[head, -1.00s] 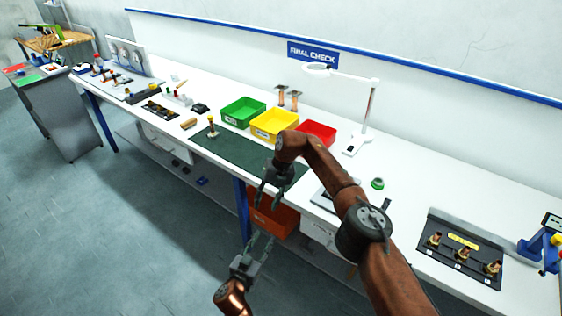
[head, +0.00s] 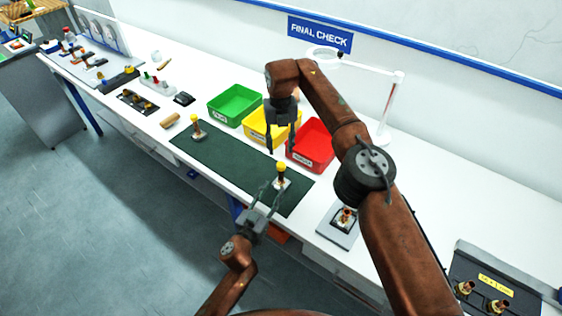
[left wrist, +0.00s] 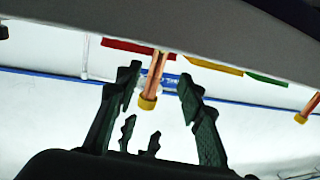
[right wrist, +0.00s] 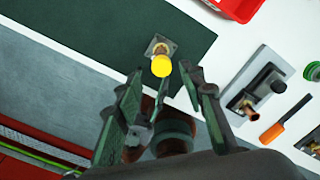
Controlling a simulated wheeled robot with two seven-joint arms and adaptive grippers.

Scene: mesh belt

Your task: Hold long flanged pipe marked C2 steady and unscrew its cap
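A pipe with a yellow cap (head: 281,174) stands upright on its square flange on the dark green mat (head: 222,158); it also shows in the right wrist view (right wrist: 161,66). A similar yellow-capped pipe (head: 196,126) stands near the mat's left end. I cannot read a C2 mark on either. My left gripper (head: 270,190) is open at the mat's front edge, close to the nearer pipe. In the left wrist view that copper pipe (left wrist: 155,80) appears between its fingers, without visible grip. My right gripper (head: 281,149) is open and empty above the nearer pipe.
Green (head: 235,103), yellow (head: 257,128) and red (head: 311,145) bins stand behind the mat. A lamp (head: 385,105) stands behind right. A grey plate with a fitting (head: 341,220) lies right of the mat, and a black fixture (head: 500,275) farther right.

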